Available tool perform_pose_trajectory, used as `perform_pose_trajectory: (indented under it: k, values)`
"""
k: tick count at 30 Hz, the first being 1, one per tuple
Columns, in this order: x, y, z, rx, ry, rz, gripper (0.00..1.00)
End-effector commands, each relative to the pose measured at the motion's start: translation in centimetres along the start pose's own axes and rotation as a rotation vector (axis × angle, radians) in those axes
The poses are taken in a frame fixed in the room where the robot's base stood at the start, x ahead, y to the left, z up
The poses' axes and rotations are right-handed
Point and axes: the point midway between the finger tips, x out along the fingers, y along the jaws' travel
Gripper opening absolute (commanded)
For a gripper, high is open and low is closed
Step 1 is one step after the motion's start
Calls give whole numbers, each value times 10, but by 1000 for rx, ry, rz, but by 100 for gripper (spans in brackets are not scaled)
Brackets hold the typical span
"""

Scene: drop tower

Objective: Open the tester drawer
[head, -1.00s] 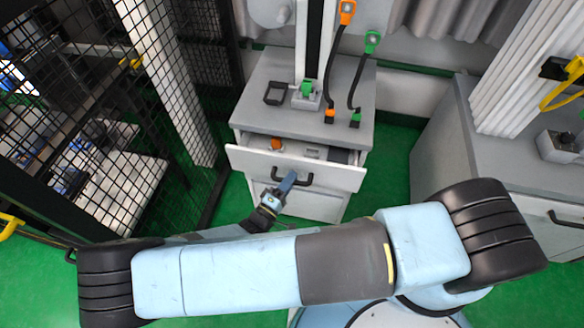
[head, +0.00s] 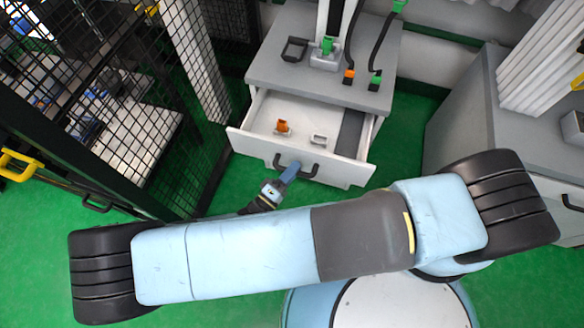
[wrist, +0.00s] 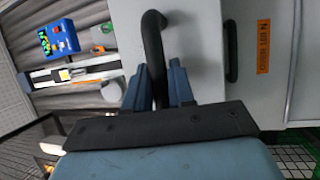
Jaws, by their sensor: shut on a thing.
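The tester drawer (head: 322,170) is a white drawer in a grey-topped cabinet, and it stands well open in the head view. Inside it are an orange piece (head: 283,127) and a small grey-white piece (head: 319,139). Its dark handle (wrist: 154,45) shows in the wrist view. My gripper (head: 289,170) is at the left part of the handle in the head view. In the wrist view its two blue fingers (wrist: 157,85) stand on either side of the handle bar, shut on it.
A black mesh fence (head: 120,90) stands close on the left. A second grey cabinet (head: 450,115) stands on the right. The cabinet top carries a green-topped device (head: 326,50) and black cables. Green floor (head: 215,180) lies around the drawer.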

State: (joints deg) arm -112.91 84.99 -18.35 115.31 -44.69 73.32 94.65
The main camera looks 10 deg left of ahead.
Motion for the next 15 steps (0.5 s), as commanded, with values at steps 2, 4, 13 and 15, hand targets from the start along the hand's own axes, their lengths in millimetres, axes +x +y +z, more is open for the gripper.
perform_pose_trajectory:
  k: [2, 4, 13, 15]
  values:
    - [-2, -4, 2, -3, -1, -11, 0]
    - [-1, -4, 2, -3, -1, -10, 29]
    - [0, -2, 1, -1, -1, -5, 44]
    - [0, -2, 1, -1, -1, -4, 44]
